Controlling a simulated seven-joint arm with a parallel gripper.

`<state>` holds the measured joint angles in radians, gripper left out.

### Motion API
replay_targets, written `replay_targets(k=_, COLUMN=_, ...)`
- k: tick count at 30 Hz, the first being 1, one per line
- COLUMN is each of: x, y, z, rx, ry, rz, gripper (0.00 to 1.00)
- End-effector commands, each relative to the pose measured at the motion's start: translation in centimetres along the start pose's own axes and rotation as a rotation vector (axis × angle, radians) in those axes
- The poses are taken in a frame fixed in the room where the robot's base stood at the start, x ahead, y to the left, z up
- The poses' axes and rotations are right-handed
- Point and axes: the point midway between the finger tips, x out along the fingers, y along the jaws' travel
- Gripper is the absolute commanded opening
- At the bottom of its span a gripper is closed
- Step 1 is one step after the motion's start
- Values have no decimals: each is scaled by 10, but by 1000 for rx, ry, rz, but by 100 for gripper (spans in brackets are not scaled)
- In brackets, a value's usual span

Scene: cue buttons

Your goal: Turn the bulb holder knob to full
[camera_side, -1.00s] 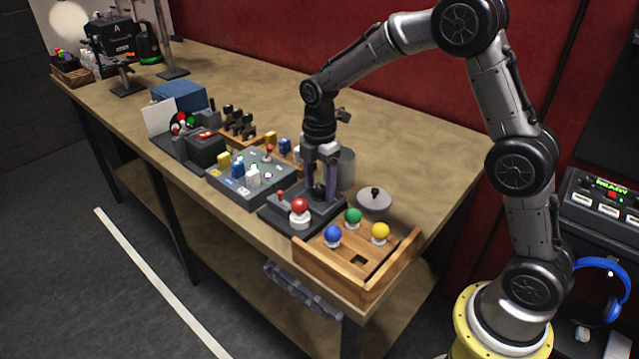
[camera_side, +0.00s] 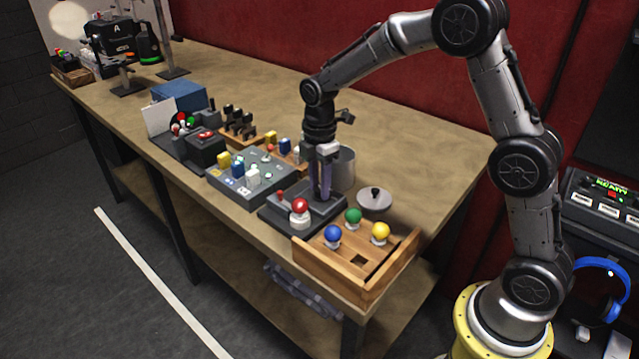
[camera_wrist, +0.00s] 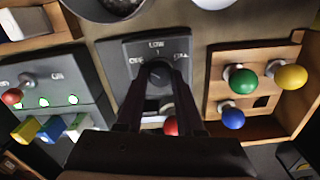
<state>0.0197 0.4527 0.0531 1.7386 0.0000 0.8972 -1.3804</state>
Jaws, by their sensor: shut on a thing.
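The bulb holder (camera_side: 272,222) is a dark grey box with a red bulb (camera_side: 299,207) in a white socket near its front. In the wrist view, the holder (camera_wrist: 122,60) has OFF, LOW and FULL marked around a dark round knob (camera_wrist: 158,72). My gripper (camera_side: 320,199) points straight down at the holder, its fingers shut on the knob; it also shows in the wrist view (camera_wrist: 157,85). The fingers partly hide the knob, and I cannot tell exactly which mark it points to.
A wooden tray (camera_side: 375,285) with blue, green and yellow bulbs stands to the right. A grey button panel (camera_side: 225,190) is on the left. The table behind is clear.

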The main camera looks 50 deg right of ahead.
Motion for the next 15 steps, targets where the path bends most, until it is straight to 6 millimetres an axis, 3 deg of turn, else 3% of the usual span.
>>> replay_targets(k=15, x=-1, y=0, z=0, rx=468, ry=0, rz=1, gripper=0)
